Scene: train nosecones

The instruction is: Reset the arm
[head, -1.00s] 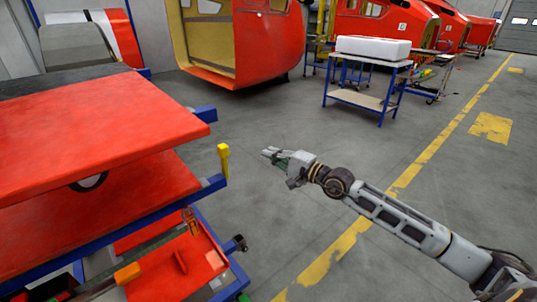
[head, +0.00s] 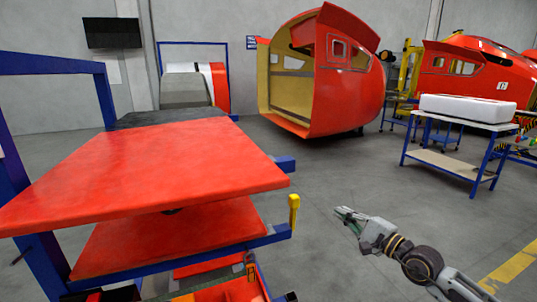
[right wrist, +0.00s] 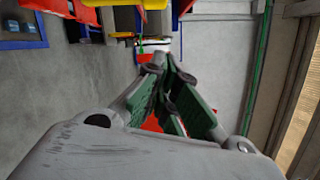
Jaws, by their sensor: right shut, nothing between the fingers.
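My right gripper (head: 346,213) is at the lower middle right of the head view, with its arm coming in from the lower right. It is over open grey floor, to the right of the red-topped cart (head: 150,172), and touches nothing. In the right wrist view its green-padded fingers (right wrist: 168,75) come together at the tips, shut and empty. My left gripper is not in the head view.
A yellow handle (head: 293,212) stands at the cart's right corner. A red nosecone shell (head: 345,95) stands at the back. A blue-framed table (head: 440,160) with a white block (head: 467,109) is at the right. Grey floor between them is clear.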

